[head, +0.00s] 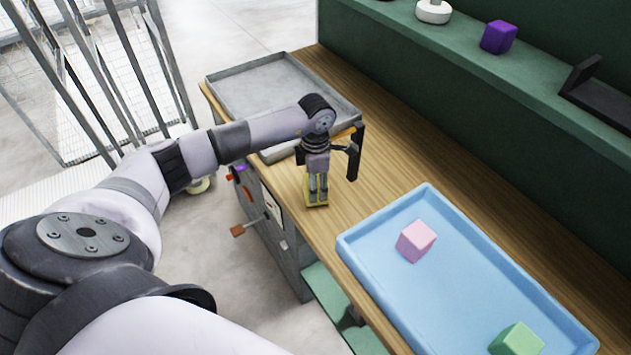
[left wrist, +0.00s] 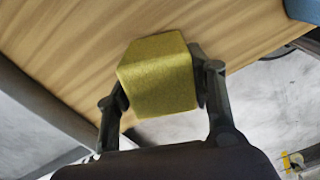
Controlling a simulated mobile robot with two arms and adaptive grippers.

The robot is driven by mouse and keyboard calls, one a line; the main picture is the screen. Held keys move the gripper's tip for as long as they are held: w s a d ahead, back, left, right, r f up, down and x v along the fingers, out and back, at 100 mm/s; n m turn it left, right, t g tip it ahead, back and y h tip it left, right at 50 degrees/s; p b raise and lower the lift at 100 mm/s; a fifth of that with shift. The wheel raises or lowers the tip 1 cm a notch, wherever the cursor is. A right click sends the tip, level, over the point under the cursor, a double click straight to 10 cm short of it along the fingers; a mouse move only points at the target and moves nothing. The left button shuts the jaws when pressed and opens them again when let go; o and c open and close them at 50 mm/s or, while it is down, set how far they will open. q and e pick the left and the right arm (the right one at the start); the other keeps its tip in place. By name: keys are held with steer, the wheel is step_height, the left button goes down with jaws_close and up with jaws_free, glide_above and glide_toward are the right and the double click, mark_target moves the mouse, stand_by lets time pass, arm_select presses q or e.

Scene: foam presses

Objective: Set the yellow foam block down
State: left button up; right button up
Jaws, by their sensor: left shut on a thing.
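The yellow foam block (head: 316,204) shows as small yellow parts around my gripper's fingers in the head view. My left gripper (head: 318,190) points down and is shut on it, over the front edge area of the wooden table (head: 380,150). In the left wrist view the yellow block (left wrist: 158,78) sits between the two fingers of the left gripper (left wrist: 160,92), with wood grain behind it. I cannot tell whether the block touches the table. My right gripper is not in view.
A grey tray (head: 225,88) lies behind my left wrist. A black upright part (head: 355,152) stands close right of the gripper. A blue tray (head: 385,290) at the right front holds a pink block (head: 416,240) and a green block (head: 516,340). A purple block (head: 498,37) sits on the green shelf.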

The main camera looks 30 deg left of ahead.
arm_select(q)
steer(key=shift+f, duration=0.15)
steer(key=o, duration=0.9)
steer(key=shift+o, duration=0.2)
steer(key=shift+r, duration=0.35)
step_height(320, 180, up, 11)
steer(key=b, duration=0.3)
steer(key=shift+f, duration=0.15)
steer(key=shift+r+b, duration=0.3)
steer(key=shift+r, duration=0.25)
